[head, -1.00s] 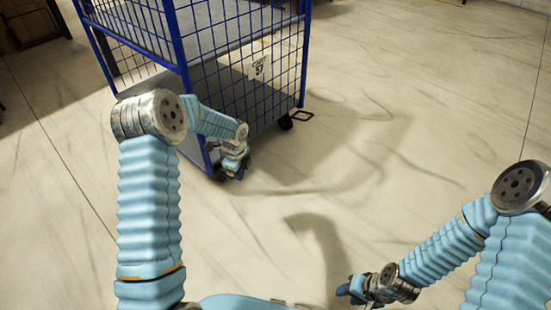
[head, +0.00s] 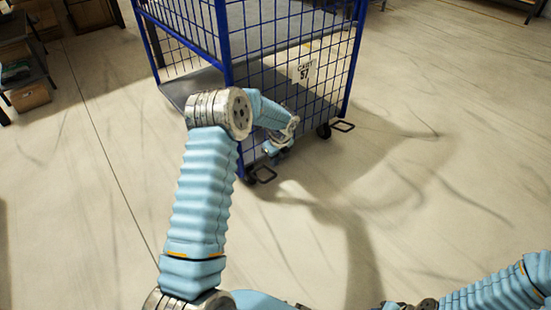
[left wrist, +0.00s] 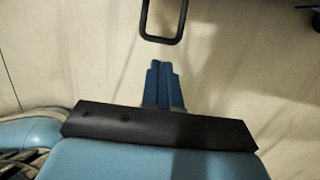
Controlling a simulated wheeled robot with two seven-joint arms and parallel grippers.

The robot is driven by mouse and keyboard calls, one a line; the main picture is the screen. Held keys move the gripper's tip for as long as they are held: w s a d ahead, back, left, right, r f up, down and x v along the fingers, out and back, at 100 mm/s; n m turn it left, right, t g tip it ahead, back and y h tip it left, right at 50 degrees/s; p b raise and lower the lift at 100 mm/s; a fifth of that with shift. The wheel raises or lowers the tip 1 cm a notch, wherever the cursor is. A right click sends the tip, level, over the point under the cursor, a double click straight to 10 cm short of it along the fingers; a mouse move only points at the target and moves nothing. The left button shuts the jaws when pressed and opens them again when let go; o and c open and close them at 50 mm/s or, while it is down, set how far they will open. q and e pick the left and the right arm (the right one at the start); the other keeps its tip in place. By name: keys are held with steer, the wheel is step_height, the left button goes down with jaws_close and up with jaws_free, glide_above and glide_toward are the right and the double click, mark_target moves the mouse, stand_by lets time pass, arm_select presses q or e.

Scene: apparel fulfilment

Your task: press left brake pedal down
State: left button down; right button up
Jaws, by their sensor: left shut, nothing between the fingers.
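The left brake pedal, a black open loop (head: 266,182), sticks out near the caster at the cart's near lower corner. It also shows at the top of the left wrist view (left wrist: 163,41). My left gripper (head: 274,152) is beside that corner, just above and behind the pedal in the head view. In the left wrist view its blue fingers (left wrist: 164,72) are shut and empty, pointing at the loop with a visible gap. I cannot tell the pedal's height. My right gripper (head: 394,305) is mostly cut off at the bottom edge.
The blue wire cart (head: 228,50) with a white "57" label (head: 304,70) stands ahead. A second pedal loop (head: 343,126) is at its right corner. Shelves with boxes (head: 28,97) stand far left. The floor to the right is clear.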

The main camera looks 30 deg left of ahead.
arm_select(q)
step_height(320, 180, down, 9)
steer(key=a+b, duration=0.1)
steer(key=shift+w+a+b, duration=0.3)
steer(key=shift+a, duration=0.1)
arm_select(e)
steer(key=shift+f, duration=0.95)
arm_select(q)
steer(key=shift+f, duration=0.15)
arm_select(e)
steer(key=shift+w, duration=0.1)
